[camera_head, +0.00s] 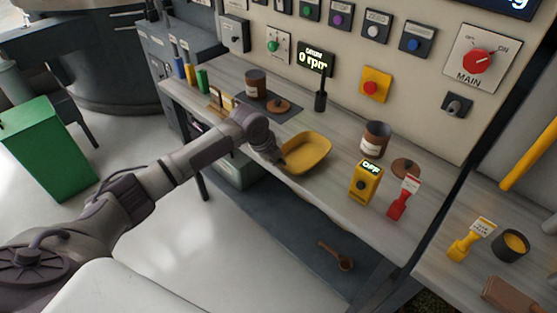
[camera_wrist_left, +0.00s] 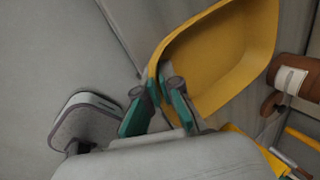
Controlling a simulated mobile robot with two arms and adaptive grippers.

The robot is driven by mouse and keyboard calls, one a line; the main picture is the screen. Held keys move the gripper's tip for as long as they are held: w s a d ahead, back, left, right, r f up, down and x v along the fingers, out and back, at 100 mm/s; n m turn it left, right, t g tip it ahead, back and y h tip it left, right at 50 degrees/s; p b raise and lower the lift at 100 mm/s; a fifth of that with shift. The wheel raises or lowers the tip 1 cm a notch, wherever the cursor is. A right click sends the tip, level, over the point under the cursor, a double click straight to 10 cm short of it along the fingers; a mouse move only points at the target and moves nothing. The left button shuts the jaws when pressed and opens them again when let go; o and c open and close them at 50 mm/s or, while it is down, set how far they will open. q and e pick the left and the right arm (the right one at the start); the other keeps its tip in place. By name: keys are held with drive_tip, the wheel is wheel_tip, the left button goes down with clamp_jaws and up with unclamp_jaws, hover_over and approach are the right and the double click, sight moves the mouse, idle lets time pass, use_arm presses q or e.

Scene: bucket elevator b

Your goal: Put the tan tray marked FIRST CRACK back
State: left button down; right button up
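A shallow yellow-tan tray (camera_head: 308,152) sits at the front edge of the bench. It also shows close up in the left wrist view (camera_wrist_left: 225,60). No FIRST CRACK lettering is readable on it. My left gripper (camera_head: 279,160) is at the tray's left end. In the left wrist view its two teal-padded fingers (camera_wrist_left: 157,90) stand apart, with the tray's near end between or just beyond them; contact is unclear. Small tan pieces (camera_head: 220,99) stand farther left on the bench, partly behind my arm, with their markings unreadable. My right gripper is not in view.
A brown jar (camera_head: 375,139), a yellow OFF device (camera_head: 365,183) and a red tagged tool (camera_head: 403,198) stand right of the tray. Another jar (camera_head: 255,84) stands on a dark mat behind. A control panel (camera_head: 345,75) rises behind the bench. A wooden spoon (camera_head: 338,257) lies below.

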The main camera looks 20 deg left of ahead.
use_arm(q)
drive_tip(key=shift+f, duration=0.1)
drive_tip(key=c, duration=1.3)
unclamp_jaws()
drive_tip(key=b+v, duration=0.1)
drive_tip(key=v, duration=1.1)
